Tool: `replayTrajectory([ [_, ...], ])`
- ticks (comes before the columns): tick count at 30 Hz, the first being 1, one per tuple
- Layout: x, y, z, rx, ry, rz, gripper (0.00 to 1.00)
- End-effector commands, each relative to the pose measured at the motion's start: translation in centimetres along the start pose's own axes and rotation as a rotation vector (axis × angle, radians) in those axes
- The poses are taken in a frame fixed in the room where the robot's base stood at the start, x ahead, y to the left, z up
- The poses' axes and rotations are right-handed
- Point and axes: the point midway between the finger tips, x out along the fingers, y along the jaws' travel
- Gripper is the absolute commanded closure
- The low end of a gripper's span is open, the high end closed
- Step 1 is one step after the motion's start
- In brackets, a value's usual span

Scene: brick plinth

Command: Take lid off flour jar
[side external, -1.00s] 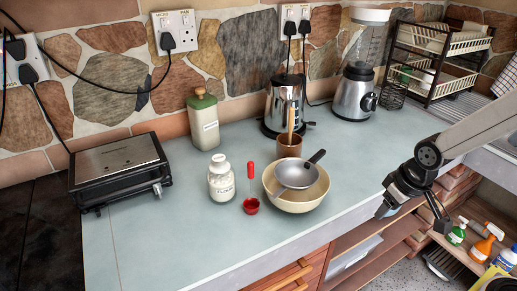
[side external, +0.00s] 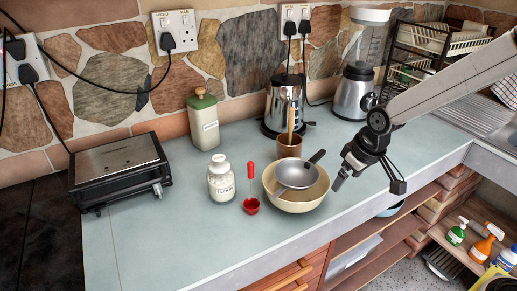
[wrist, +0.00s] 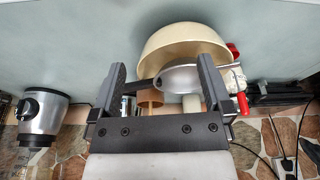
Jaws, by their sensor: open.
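The flour jar (side external: 221,184) is a white-filled jar with lettering on its front. It stands upright on the counter, with its pale lid (side external: 219,160) on top. My gripper (side external: 341,178) is above the counter's front edge, to the right of the mixing bowl and well apart from the jar. In the wrist view my gripper (wrist: 161,66) has its two fingers spread, with nothing held between them. That view is upside down, and the jar is largely hidden behind the bowl and finger there.
A cream bowl (side external: 296,200) holding a grey sieve (side external: 297,175) stands between my gripper and the jar. A red measuring scoop (side external: 251,205) lies beside the jar. A green-lidded canister (side external: 203,122) and a grill (side external: 119,168) stand behind and left. The front left counter is clear.

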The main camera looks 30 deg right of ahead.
Motion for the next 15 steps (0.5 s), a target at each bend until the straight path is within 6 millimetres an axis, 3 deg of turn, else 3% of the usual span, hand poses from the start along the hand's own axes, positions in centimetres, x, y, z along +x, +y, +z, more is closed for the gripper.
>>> replayTrajectory([
  [3,0.2,-1.2,-3.7,-0.054,0.012,-0.016,0.00],
  [15,0.7,-6.2,-14.0,-0.230,0.054,-0.073,0.00],
])
